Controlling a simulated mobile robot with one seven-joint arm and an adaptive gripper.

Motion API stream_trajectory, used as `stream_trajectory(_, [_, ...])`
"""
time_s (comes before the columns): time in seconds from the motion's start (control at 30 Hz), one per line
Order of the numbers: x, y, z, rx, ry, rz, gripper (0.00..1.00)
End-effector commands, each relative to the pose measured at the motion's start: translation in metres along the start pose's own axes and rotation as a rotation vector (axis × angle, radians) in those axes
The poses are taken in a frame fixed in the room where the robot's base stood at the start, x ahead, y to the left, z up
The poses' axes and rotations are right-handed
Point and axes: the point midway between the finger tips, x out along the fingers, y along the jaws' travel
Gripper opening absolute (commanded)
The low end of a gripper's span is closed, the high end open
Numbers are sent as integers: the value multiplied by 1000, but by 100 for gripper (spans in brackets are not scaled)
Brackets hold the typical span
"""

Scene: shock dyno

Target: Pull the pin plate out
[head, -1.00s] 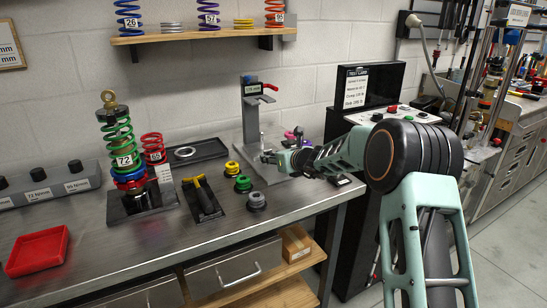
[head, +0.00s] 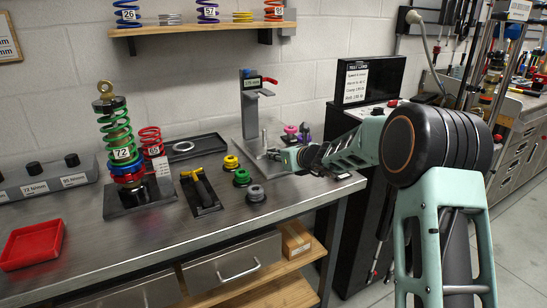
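No part is clearly recognisable as the pin plate in the head view. A grey metal stand (head: 250,118) with a small display and a red lever (head: 269,81) stands upright on the bench, with a flat base plate below it. A thin upright post (head: 264,139) rises from that base. My gripper (head: 273,154) is low over the right part of the base, beside the post. Its fingers are too small to show whether they are open, shut or touching anything. My gripper and forearm hide part of the base.
Yellow (head: 231,162), green (head: 242,176) and grey (head: 256,193) round parts stand left of my gripper. Pink (head: 291,129) and purple knobs are behind my forearm. A coil-over shock (head: 119,140), a black tray (head: 187,149) and a red tray (head: 36,245) are farther left.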

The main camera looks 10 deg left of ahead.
Motion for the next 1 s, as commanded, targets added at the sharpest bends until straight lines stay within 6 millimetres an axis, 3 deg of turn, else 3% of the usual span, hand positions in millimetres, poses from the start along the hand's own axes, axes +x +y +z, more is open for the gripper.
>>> stream_trajectory(0.5, [-79,-2,-34,0,-2,-4,0])
stream_trajectory(0.93, [-86,0,-35,0,-2,-2,0])
stream_trajectory(0.97, [-86,0,-35,0,-2,-2,24])
stream_trajectory(1.0, [-86,0,-35,0,-1,-2,28])
